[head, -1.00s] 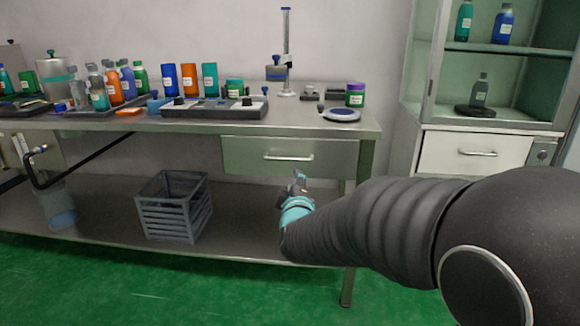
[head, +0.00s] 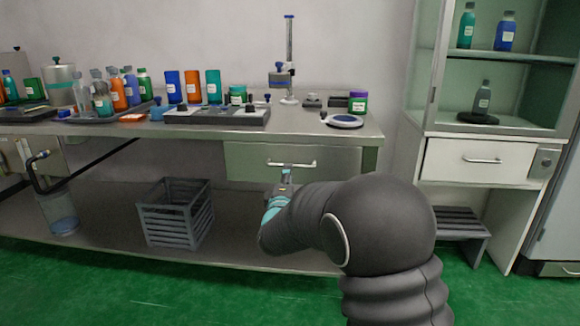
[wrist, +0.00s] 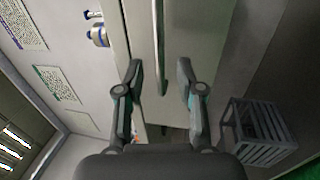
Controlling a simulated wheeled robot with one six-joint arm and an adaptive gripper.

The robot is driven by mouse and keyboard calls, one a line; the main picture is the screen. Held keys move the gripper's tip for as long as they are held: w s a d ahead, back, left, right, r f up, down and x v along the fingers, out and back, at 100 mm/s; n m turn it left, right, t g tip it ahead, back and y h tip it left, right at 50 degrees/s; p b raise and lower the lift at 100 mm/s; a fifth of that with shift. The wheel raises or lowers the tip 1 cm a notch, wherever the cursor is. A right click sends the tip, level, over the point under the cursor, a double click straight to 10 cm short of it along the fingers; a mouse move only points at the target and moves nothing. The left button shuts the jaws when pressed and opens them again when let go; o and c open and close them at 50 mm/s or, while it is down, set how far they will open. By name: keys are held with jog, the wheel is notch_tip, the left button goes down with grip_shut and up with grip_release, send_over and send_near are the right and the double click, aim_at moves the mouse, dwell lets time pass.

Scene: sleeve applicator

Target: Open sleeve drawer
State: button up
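The grey-green drawer (head: 245,160) hangs under the right part of the steel bench, and its front looks closed. Its thin horizontal bar handle (head: 300,164) is partly overlapped by my gripper (head: 286,172) in the head view. In the wrist view the drawer front (wrist: 143,50) fills the middle, and the handle (wrist: 161,60) runs upright in the picture between the two fingertips. My gripper (wrist: 159,68) is open, one finger on each side of the handle. I see no finger touching the handle.
The bench top (head: 330,133) carries bottles, racks and a round scale (head: 343,121). A grey crate (head: 175,213) sits on the lower shelf (head: 110,228). To the right stands a cabinet with a white drawer (head: 465,161) and a step stool (head: 462,224).

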jog(key=shift+w+d+r, duration=0.1)
jog(key=shift+w+r, duration=0.15)
jog(key=shift+w, duration=1)
jog(key=shift+w+r, duration=0.25)
jog(key=shift+w, duration=0.95)
grip_shut()
